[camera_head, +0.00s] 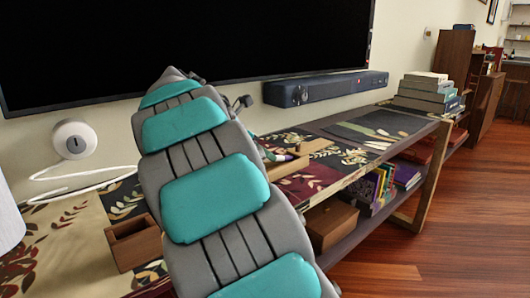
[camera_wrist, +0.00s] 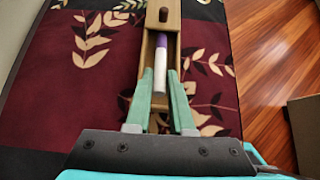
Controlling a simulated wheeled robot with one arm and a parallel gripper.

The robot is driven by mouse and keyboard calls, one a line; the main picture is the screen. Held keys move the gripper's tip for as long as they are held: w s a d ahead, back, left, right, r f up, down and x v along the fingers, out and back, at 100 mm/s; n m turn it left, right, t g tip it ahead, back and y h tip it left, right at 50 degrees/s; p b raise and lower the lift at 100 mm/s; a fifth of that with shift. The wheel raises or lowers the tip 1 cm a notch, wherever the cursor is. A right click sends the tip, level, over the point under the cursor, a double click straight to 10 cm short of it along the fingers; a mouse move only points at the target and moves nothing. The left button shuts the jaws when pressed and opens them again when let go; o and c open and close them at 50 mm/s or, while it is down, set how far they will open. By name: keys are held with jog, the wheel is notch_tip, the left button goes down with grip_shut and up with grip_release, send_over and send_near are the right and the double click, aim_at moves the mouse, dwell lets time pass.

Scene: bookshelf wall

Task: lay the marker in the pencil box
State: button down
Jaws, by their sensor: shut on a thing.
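The marker (camera_wrist: 161,62) is white with a purple end and lies lengthwise between the two teal fingers of my gripper (camera_wrist: 161,76). My gripper is shut on it. The wooden pencil box (camera_wrist: 147,52) is a long, narrow open box beneath the marker, running the same way. A dark round knob (camera_wrist: 163,14) shows on the wood at its far end. I cannot tell whether the marker touches the box floor. In the head view the pencil box (camera_head: 293,168) stands on the shelf top, partly hidden by my arm.
A patterned cloth (camera_wrist: 60,95) covers the shelf top. A small open wooden box (camera_head: 133,243) stands to the left, with a white round device (camera_head: 74,139) behind. A dark soundbar (camera_head: 325,89) and stacked books (camera_head: 425,93) are farther back.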

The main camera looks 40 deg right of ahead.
jog(key=shift+c, duration=1.5)
grip_release()
notch_tip(320, 180, up, 7)
jog(key=p, duration=0.8)
jog(key=shift+p, duration=0.35)
